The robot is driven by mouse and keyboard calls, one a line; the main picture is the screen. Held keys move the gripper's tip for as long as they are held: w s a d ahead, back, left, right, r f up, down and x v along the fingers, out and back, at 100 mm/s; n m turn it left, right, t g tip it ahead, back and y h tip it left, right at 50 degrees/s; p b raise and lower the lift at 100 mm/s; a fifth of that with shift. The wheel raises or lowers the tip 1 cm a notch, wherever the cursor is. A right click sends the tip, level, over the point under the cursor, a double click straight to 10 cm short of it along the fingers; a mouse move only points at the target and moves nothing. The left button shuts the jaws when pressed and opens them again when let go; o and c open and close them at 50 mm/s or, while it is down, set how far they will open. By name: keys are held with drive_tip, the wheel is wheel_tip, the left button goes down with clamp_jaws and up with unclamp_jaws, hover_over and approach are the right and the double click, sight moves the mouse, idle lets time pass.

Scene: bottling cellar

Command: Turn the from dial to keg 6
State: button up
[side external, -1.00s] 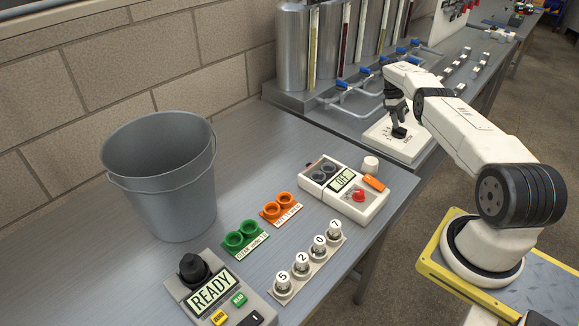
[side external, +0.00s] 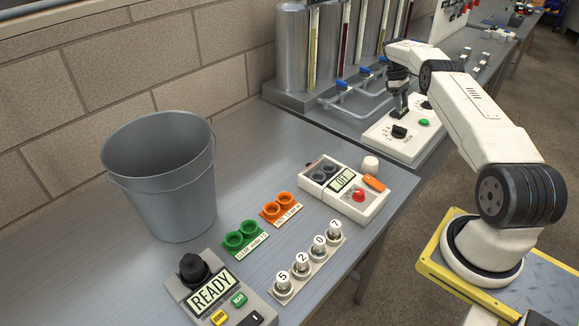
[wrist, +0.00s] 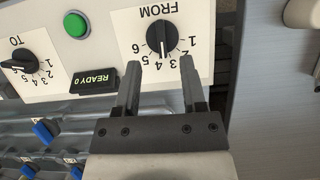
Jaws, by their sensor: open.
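The from dial (wrist: 161,40) is a round black knob with a white line on a white panel, upside down in the wrist view. Its numbers 1 to 6 curve around its lower side. In the side view the from dial (side external: 399,132) stands on the panel's near part. My gripper (wrist: 161,64) is open and empty, its two fingers apart on either side below the dial in the picture. In the side view my gripper (side external: 399,112) hangs above the panel, clear of the knob.
The to dial (wrist: 19,61), a green button (wrist: 76,24) and a small display reading READY 0 (wrist: 95,80) share the panel. Blue-handled valves (wrist: 43,131) and pipes lie beside it. A grey bucket (side external: 163,180) and other controls stand on the nearer bench.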

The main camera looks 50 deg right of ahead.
sight(399, 131)
drive_tip(key=shift+r, duration=0.65)
drive_tip(key=shift+d, duration=0.1)
drive_tip(key=shift+s+d+f+t, duration=0.15)
drive_tip(key=shift+s+f+t, duration=0.3)
drive_tip(key=shift+t, duration=0.55)
drive_tip(key=shift+s+a+f+t, duration=0.2)
drive_tip(key=shift+s+t, duration=0.15)
drive_tip(key=shift+t, duration=0.25)
drive_tip(key=shift+s+a+f+t, duration=0.15)
drive_tip(key=shift+s+t, duration=0.2)
drive_tip(key=shift+t, duration=0.25)
drive_tip(key=shift+d, duration=0.1)
drive_tip(key=shift+f, duration=3.9)
clamp_jaws()
